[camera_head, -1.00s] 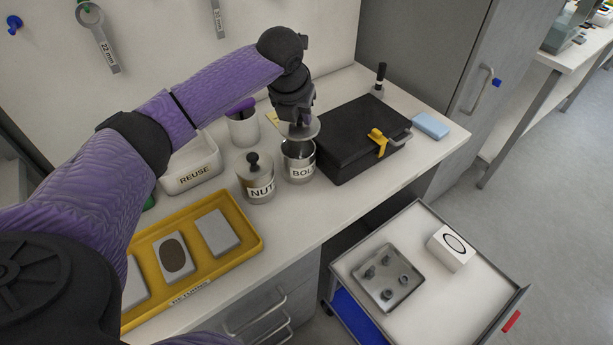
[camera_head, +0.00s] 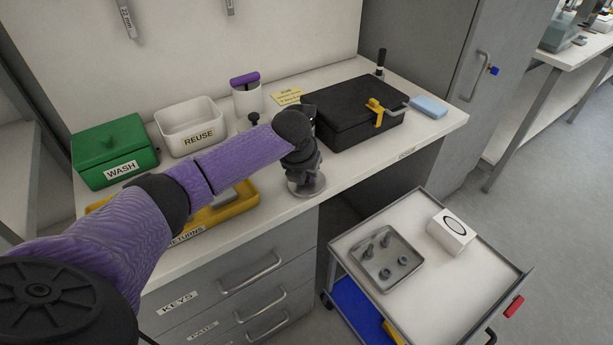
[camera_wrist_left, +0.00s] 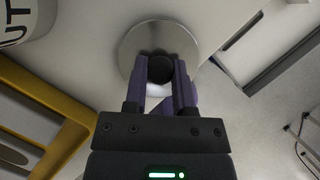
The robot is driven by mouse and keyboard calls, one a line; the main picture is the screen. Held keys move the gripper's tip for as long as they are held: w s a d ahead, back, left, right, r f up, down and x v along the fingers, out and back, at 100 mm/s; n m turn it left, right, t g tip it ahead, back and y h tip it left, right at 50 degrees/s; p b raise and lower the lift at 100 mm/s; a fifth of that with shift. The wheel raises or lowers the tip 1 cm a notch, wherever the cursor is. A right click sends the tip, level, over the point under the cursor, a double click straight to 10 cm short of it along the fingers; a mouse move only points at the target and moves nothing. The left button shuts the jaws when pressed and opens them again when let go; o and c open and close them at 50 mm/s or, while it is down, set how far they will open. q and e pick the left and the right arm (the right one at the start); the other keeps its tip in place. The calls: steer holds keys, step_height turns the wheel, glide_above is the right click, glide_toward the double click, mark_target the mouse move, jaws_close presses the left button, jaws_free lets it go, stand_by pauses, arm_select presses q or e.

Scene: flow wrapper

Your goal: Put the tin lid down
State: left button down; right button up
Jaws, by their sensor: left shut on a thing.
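My left gripper (camera_head: 302,172) is shut on the black knob (camera_wrist_left: 160,69) of the round metal tin lid (camera_wrist_left: 135,42). In the head view the lid (camera_head: 308,188) is level, close to the bench's front edge; I cannot tell whether it touches the bench. The NUTS tin (camera_wrist_left: 22,18) stands at the upper left of the wrist view. In the head view only its lid knob (camera_head: 254,117) shows behind my arm. The open BOLTS tin is hidden behind my left arm and gripper. My right gripper is out of view.
On the bench (camera_head: 384,160) are a black case (camera_head: 352,104), a yellow RETURNS tray (camera_head: 236,212), a REUSE bin (camera_head: 190,122), a green WASH box (camera_head: 112,150) and a blue block (camera_head: 429,106). A cart (camera_head: 365,300) with a metal tray (camera_head: 388,283) of parts stands in front.

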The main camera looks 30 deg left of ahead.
arm_select(q)
steer(key=shift+c, duration=2.2)
jaws_free()
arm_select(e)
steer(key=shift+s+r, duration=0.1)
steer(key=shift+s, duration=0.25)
